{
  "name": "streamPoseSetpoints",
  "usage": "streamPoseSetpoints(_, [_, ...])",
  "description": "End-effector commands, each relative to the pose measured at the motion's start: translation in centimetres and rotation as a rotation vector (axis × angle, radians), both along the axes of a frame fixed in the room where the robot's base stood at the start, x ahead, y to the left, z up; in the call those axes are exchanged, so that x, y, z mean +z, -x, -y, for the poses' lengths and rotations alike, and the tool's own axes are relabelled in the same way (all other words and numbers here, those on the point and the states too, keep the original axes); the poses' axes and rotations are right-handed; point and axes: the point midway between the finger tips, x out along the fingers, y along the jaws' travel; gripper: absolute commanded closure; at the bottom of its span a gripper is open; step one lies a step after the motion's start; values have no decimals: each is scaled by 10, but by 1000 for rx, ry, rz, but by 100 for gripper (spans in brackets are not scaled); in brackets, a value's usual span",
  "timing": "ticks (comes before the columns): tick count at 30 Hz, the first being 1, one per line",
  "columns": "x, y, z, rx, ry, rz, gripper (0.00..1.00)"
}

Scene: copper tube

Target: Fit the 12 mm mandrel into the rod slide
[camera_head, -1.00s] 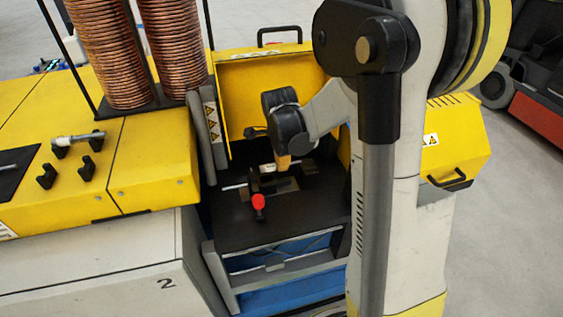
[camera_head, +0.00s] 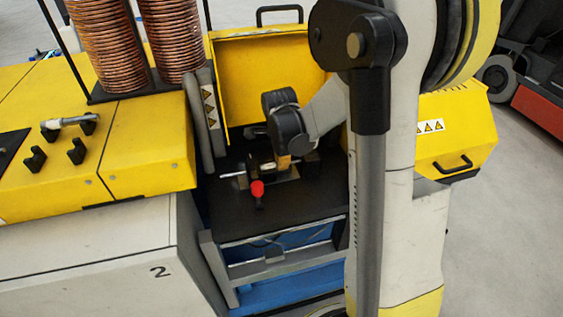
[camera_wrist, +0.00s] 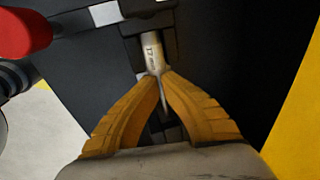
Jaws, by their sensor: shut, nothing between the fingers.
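In the wrist view a metal mandrel (camera_wrist: 152,52) with a small marking sits in a black block, the apparent rod slide (camera_wrist: 148,22). I cannot read the marking surely; it looks like 12 or 17. My gripper (camera_wrist: 158,76) has its two yellow fingers closed at the tips, right at the mandrel's near end. Nothing shows between them, and I cannot tell whether they touch the mandrel. A thin rod continues beneath the fingers. In the head view my gripper (camera_head: 283,163) is down inside the machine bay, with my wrist hiding much of the slide.
A red knob (camera_head: 257,188) stands near the slide, and it also shows in the wrist view (camera_wrist: 22,32). Another mandrel (camera_head: 70,121) lies on black holders on the yellow bench at left. Copper coils (camera_head: 110,45) stand behind it. The yellow cover (camera_head: 265,80) stands behind the bay.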

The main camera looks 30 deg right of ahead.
Motion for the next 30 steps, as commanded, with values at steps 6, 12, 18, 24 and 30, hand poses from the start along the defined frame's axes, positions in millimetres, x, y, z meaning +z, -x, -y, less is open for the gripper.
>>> streamPoseSetpoints(6, [1, 0, 0, 0, 0, 0, 86])
streamPoseSetpoints(12, [0, 0, 0, 0, 0, 0, 69])
streamPoseSetpoints(18, [3, 0, 0, 0, 0, 0, 69])
streamPoseSetpoints(24, [32, 7, -5, 1, 0, 0, 69])
streamPoseSetpoints(30, [76, 16, -12, 1, 0, 0, 69])
